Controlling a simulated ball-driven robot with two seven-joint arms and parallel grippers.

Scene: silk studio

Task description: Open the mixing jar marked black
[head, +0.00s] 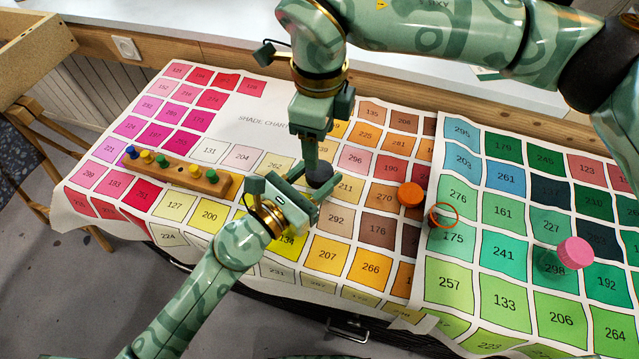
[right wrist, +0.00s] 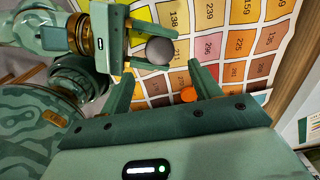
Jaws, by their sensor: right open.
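A jar with a round dark grey lid (head: 320,174) stands on the shade chart, and its lid also shows in the right wrist view (right wrist: 159,51). Its body and any marking are hidden. My left gripper (head: 298,196) comes in low from the left, with its fingers spread at the jar's sides. I cannot tell whether they touch the jar. The left gripper also shows in the right wrist view (right wrist: 142,44). My right gripper (head: 316,155) points down over the lid. In the right wrist view its fingers (right wrist: 162,84) are apart, with nothing between them.
A pink-lidded jar (head: 575,252) stands farther right. A wooden rack (head: 180,174) with several coloured pegs is on the left. The chart (head: 262,118) is mostly clear elsewhere.

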